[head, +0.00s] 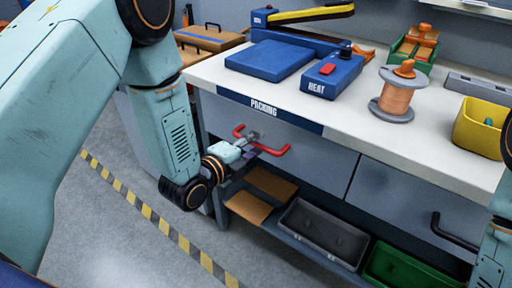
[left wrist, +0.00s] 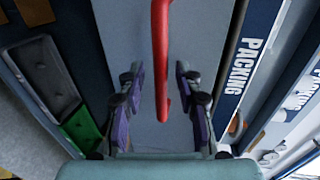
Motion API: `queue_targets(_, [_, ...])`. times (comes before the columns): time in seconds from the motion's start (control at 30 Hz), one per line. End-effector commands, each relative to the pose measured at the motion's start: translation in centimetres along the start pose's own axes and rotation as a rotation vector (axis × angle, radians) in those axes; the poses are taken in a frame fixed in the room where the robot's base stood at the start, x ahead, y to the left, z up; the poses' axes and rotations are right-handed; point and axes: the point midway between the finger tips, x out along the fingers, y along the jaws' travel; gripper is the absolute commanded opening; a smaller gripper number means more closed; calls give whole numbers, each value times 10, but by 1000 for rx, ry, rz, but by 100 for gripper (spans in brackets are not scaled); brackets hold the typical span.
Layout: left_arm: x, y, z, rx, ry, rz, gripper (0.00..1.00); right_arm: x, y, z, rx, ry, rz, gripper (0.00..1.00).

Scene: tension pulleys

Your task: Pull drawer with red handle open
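The red bar handle (head: 272,150) is on the front of the grey drawer (head: 315,153) under the "PACKING" label. The drawer front looks flush with the bench, so it appears shut. My left gripper (head: 252,140) is at the handle and hides part of it. In the left wrist view the red handle (left wrist: 160,60) runs between the two open purple-padded fingers of my left gripper (left wrist: 158,90), with a gap on each side. The grey drawer front (left wrist: 205,35) lies behind the handle. My right gripper is out of view; only part of that arm shows at the right edge.
The white benchtop (head: 220,72) holds a blue heat sealer (head: 330,75), a copper wire spool (head: 397,95) and a yellow bin (head: 480,128). A second drawer with a black handle (head: 452,232) is to the right. Grey (head: 322,232) and green (head: 400,265) trays sit below.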

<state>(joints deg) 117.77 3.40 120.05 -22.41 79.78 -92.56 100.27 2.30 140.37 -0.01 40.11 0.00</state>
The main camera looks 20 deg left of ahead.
Motion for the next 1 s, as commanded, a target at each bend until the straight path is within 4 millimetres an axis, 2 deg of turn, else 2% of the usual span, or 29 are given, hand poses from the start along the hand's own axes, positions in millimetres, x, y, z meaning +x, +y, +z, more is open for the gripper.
queue_targets(0.1, [7,0,-2,1,2,0,35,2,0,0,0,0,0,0])
queue_targets(0.4, [8,0,-2,-1,0,0,34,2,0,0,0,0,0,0])
queue_targets(0.8, [8,0,-1,-1,0,0,0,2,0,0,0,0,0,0])
queue_targets(1.0, [8,0,-1,-1,0,0,0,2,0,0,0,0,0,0])
